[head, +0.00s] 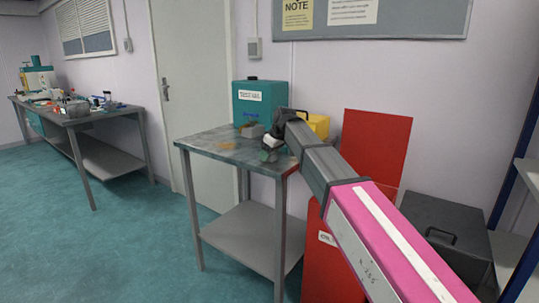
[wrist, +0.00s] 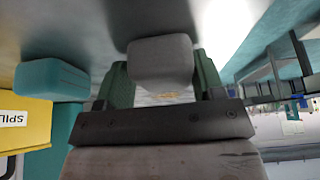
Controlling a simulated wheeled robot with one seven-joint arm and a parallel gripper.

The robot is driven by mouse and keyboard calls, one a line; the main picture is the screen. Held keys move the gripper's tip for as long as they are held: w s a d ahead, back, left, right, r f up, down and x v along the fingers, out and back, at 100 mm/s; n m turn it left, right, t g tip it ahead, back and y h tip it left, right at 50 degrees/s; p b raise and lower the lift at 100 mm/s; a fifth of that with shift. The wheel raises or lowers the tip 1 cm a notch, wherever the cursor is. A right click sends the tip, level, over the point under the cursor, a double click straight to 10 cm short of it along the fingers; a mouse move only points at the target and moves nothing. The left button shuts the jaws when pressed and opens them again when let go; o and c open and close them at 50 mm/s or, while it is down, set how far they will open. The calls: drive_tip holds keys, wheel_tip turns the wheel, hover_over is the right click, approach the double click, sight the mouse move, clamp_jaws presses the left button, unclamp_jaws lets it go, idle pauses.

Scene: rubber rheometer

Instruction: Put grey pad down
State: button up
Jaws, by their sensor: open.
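A grey pad (wrist: 162,62), a rounded block, sits between the two green fingers of my gripper (wrist: 163,85) in the wrist view. The jaws are open around it; I cannot tell whether either finger touches it. Its shadow falls on the grey table top beside it. In the head view my gripper (head: 269,151) is low over the right part of the small metal table (head: 208,145), with a light grey block (head: 272,141) at its fingers. The fingers are small there, and the arm hides part of the table.
A yellow box (head: 319,125) is behind my arm. Red panels (head: 378,140) and a dark case (head: 445,235) stand to the right. The table's left part is clear.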

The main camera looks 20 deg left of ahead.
drive_tip(key=shift+s+f, duration=0.35)
drive_tip(key=shift+s, duration=0.1)
drive_tip(key=shift+r, duration=0.3)
drive_tip(key=w+v, duration=0.1)
drive_tip(key=v, duration=1.1)
drive_tip(key=shift+s+r, duration=0.15)
drive_tip(key=shift+s, duration=0.1)
